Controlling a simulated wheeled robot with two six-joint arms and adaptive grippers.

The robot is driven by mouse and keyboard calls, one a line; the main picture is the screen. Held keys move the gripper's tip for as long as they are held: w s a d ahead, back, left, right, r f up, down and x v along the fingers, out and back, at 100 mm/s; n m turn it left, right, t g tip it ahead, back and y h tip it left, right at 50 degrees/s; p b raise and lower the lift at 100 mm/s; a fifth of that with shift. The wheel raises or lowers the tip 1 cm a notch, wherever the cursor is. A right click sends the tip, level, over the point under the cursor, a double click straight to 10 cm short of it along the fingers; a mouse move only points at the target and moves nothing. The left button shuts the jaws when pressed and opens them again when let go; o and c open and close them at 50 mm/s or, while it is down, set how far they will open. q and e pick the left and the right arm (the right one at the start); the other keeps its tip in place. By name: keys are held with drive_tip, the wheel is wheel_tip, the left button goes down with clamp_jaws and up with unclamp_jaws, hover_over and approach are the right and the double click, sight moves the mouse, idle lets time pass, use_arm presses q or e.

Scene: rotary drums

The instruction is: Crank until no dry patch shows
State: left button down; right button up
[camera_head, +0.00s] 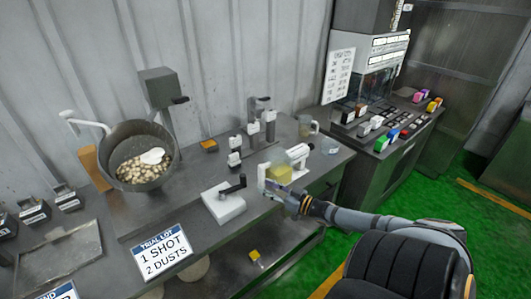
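A dark tilted drum (126,181) at the left holds pale beige and brown pieces (130,173). A white patch (152,156) lies on top of them; I cannot tell what it is. A white bent handle (84,122) sticks out at the drum's upper left. A white box (222,206) with a black crank lever stands near the bench's front edge. My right gripper (279,193) is at the front edge, right of that box and just below a white unit with a yellow block (280,173). Its fingers are too small to read. My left gripper is out of view.
A sign (162,250) reading "TRIAL LOT 1 SHOT 2 DUSTS" is at the bench (190,224) front. Small dispensers (235,151), a glass mug (306,126) and an orange block (208,145) stand behind. Labelled black bins (33,210) are at the left. Coloured items line the right counter (376,149).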

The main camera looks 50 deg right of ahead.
drive_tip(key=a+m, duration=0.1)
drive_tip(key=m, duration=0.1)
drive_tip(key=s+a+m+h, duration=0.1)
drive_tip(key=m, duration=0.2)
drive_tip(key=s+a+m+t, duration=0.1)
drive_tip(key=m, duration=0.1)
drive_tip(key=shift+s+r+m+b, duration=0.25)
drive_tip(key=shift+r+m+b, duration=0.05)
drive_tip(key=shift+r+m, duration=0.1)
drive_tip(key=c, duration=0.5)
drive_tip(key=s+m+h, duration=0.1)
drive_tip(key=m, duration=0.3)
drive_tip(key=s+a+m+h, duration=0.1)
drive_tip(key=s+m+h, duration=0.1)
drive_tip(key=m, duration=0.1)
drive_tip(key=s+a+m+h, duration=0.1)
drive_tip(key=m, duration=0.3)
drive_tip(key=shift+s+a+f+m+b, duration=0.15)
drive_tip(key=shift+f+m+b, duration=0.15)
drive_tip(key=shift+f+b, duration=0.1)
clamp_jaws()
drive_tip(key=m+g+h+b, duration=0.1)
drive_tip(key=m+b, duration=0.1)
drive_tip(key=b, duration=0.1)
approach(244, 180)
drive_tip(key=w, duration=0.4)
drive_tip(key=w+d, duration=0.1)
drive_tip(key=w, duration=0.1)
drive_tip(key=shift+w+f, duration=0.1)
drive_tip(key=shift+w, duration=0.3)
